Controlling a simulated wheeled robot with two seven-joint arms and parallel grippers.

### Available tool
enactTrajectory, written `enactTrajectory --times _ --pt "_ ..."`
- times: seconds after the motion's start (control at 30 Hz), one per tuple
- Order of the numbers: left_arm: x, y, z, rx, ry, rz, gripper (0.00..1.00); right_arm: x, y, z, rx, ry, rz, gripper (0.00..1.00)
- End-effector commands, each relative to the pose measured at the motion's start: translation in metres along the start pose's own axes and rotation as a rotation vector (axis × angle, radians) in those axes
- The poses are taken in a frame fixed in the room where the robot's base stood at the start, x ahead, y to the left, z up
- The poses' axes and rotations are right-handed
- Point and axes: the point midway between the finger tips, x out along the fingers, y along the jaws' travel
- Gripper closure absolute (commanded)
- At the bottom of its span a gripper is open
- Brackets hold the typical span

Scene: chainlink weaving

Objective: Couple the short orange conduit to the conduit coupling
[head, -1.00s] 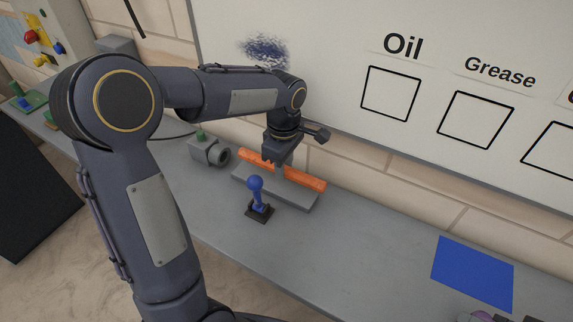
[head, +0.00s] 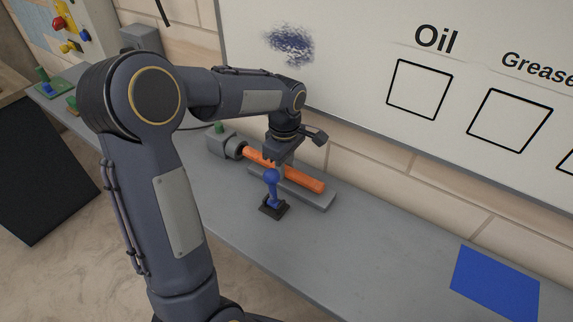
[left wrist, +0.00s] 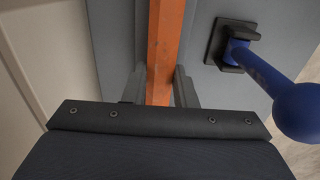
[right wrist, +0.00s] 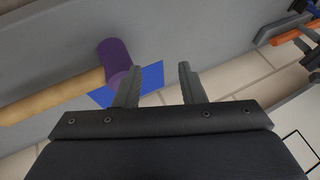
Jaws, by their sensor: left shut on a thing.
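My left gripper (head: 279,167) is shut on the short orange conduit (head: 306,181), near its middle. The conduit lies lengthwise along a flat grey rest (head: 322,198); whether it touches the rest is unclear. Its left end meets the round mouth of the grey conduit coupling (head: 219,144); I cannot tell how far in it is. In the left wrist view the conduit (left wrist: 162,50) runs straight between the two fingers (left wrist: 160,88). The coupling is not visible there. My right gripper (right wrist: 158,75) is open and empty in the right wrist view.
A blue joystick-like lever (head: 272,178) on a dark base stands in front of the conduit, close to my left gripper. A blue square (head: 495,283) lies at the right. A purple-headed tool with a tan handle (right wrist: 55,95) is near my right gripper. The bench middle is clear.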

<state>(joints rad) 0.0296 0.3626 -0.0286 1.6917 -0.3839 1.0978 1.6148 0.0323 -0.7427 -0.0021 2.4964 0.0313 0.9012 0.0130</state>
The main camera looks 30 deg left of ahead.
Motion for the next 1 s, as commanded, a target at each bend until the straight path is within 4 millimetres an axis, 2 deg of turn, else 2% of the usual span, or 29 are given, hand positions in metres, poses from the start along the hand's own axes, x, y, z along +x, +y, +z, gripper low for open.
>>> enactTrajectory --times 1.0 --pt "0.009 0.0 0.0 0.0 0.0 0.0 1.0 0.006 0.003 0.003 0.0 0.0 0.0 0.64"
